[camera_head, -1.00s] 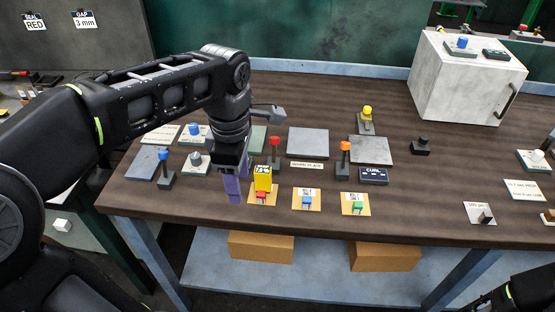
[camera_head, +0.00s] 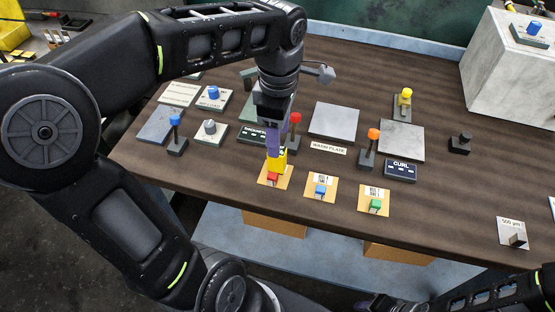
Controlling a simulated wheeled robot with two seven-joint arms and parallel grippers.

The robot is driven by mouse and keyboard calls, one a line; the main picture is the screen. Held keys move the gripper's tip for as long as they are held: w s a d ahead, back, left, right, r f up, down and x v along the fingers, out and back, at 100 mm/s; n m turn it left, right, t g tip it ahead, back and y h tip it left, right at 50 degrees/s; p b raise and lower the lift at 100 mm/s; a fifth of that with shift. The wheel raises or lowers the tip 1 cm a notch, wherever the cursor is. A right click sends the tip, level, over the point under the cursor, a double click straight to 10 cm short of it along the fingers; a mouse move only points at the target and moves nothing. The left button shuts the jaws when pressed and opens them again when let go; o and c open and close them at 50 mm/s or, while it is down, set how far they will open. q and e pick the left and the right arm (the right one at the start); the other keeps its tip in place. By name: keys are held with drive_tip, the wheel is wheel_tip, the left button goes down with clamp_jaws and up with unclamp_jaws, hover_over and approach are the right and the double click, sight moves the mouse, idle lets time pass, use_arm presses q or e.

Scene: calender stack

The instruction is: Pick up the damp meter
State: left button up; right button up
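A small yellow block-like device (camera_head: 281,158), which I take to be the damp meter, stands at the front of the brown table behind a tan card with a red block (camera_head: 272,178). My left gripper (camera_head: 273,146) points down with its purple fingers right at the device, overlapping its upper left part. The fingers hide part of the device. I cannot tell whether they are closed on it or only beside it. My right arm shows at the bottom right, but its fingers are not visible.
Cards with a blue block (camera_head: 320,190) and a green block (camera_head: 376,204) lie to the right. A red-topped post (camera_head: 295,119) stands close behind the gripper; an orange-topped post (camera_head: 373,135) is farther right.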

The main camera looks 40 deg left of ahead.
use_arm(q)
drive_tip(key=shift+f, duration=0.2)
drive_tip(key=shift+s+a+f+p, duration=0.1)
drive_tip(key=shift+f+p, duration=0.25)
drive_tip(key=shift+f, duration=2.25)
clamp_jaws()
